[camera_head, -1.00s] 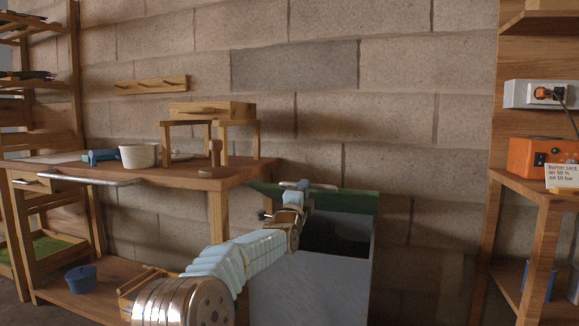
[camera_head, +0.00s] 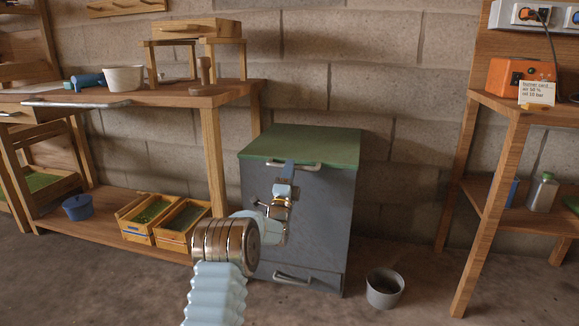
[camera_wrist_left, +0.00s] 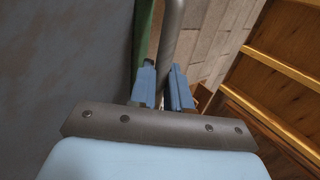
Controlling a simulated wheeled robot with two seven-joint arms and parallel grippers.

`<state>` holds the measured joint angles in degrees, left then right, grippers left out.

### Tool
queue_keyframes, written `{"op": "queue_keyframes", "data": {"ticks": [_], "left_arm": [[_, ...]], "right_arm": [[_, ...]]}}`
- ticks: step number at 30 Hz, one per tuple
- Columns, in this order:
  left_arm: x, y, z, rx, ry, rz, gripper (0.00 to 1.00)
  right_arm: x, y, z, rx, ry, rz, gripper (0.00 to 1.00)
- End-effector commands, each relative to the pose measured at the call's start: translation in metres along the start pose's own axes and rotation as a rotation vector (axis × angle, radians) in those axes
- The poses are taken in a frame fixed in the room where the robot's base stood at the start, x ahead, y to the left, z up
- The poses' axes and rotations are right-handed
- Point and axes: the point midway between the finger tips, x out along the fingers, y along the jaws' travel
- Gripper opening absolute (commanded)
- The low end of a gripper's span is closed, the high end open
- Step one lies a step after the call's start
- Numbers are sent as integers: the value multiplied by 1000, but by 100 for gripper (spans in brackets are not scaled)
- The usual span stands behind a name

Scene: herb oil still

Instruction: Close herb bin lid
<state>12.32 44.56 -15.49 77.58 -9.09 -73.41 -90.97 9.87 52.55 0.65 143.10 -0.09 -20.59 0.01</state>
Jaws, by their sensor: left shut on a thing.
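The herb bin is a grey box (camera_head: 322,215) standing on the floor beside the workbench. Its green lid (camera_head: 305,146) lies flat over the top in the head view, and no opening shows. A metal bar handle (camera_head: 292,166) is at the lid's front edge. My left gripper (camera_head: 288,168) is at that handle, in front of the bin. In the left wrist view its blue fingers (camera_wrist_left: 163,88) are on both sides of the grey handle bar (camera_wrist_left: 170,35), shut on it, with the green lid edge (camera_wrist_left: 143,35) alongside. My right gripper is not in view.
The wooden workbench (camera_head: 150,98) is to the left, with crates (camera_head: 148,212) on its lower shelf. A small grey bucket (camera_head: 384,290) stands on the floor right of the bin. A wooden shelf unit (camera_head: 490,185) is at the right. Floor in front is clear.

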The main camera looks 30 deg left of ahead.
Motion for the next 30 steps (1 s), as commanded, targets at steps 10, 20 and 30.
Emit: {"op": "queue_keyframes", "data": {"ticks": [10,20,30], "left_arm": [[-14,26,1,5,1,57,25],[-14,25,-1,3,3,56,42],[-41,21,-2,1,4,54,42]], "right_arm": [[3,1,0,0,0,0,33],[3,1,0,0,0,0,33],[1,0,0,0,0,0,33]]}}
